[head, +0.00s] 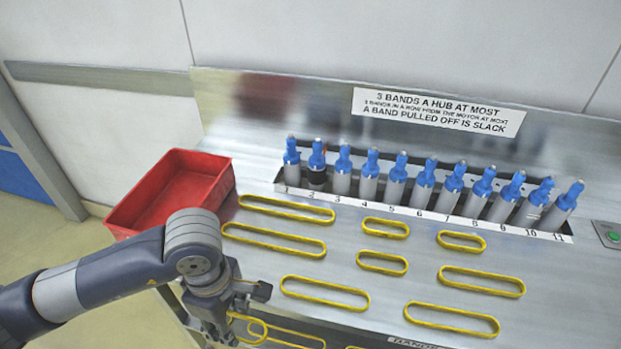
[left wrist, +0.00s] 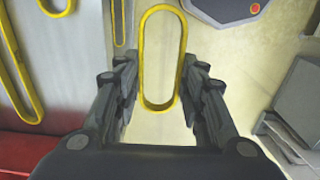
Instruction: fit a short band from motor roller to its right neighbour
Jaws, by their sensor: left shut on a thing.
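My left gripper (head: 234,316) is low at the panel's front left. It is shut on a yellow band (head: 266,330), partly hidden by the fingers; in the left wrist view this band (left wrist: 144,60) stands as a narrow loop between the fingers (left wrist: 160,80). No band shows on either. Short yellow bands lie in front of the row (head: 386,221) (head: 382,270) (head: 461,248). My right gripper is out of view.
Several longer yellow bands (head: 325,291) lie flat on the metal panel. A red bin (head: 218,190) stands at the panel's left. The other rollers (head: 450,196) fill the row to the right. A green button (head: 614,236) is at the right edge.

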